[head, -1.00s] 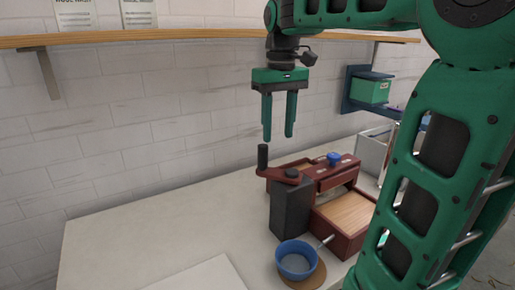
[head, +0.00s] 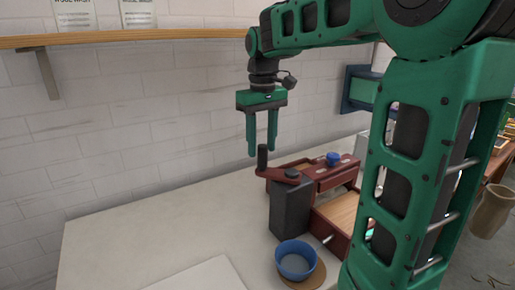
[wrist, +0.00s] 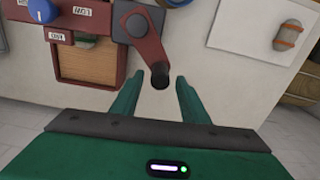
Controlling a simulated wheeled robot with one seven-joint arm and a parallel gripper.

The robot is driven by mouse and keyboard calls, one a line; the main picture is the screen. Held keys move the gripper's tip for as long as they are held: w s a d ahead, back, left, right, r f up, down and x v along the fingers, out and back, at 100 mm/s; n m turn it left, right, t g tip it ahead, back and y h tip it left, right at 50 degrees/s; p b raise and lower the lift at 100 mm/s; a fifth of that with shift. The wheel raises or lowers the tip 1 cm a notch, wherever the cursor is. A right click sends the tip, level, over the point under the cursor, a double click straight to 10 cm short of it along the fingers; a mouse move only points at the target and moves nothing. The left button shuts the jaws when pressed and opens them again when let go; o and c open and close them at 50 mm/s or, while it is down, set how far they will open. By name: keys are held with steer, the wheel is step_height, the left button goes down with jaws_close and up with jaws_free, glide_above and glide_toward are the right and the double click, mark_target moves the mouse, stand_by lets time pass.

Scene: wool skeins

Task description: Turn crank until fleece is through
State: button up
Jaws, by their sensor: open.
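The crank is a dark red arm (head: 277,173) with an upright black handle (head: 262,158), on a dark grey block (head: 290,208) at the side of a dark red machine (head: 340,178). My gripper (head: 261,151) is open and empty, pointing down just above the handle. In the wrist view the handle (wrist: 160,76) shows between the two fingertips, the crank arm (wrist: 147,50) leading away from it. I cannot tell how far above the handle the fingertips are. The machine's wooden tray (head: 338,207) looks bare where visible. No fleece can be made out.
A blue bowl (head: 295,259) sits on a round wooden mat (head: 314,279) in front of the grey block. A pale board (head: 200,277) lies at the table's front. A wooden shelf (head: 130,36) runs along the wall. The table left of the crank is clear.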

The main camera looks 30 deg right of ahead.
steer(key=shift+f, duration=0.55)
jaws_close()
steer(key=shift+a, duration=0.15)
steer(key=shift+d, duration=0.2)
steer(key=shift+w+d+m, duration=0.15)
steer(key=shift+d+m, duration=0.1)
steer(key=shift+m, duration=0.15)
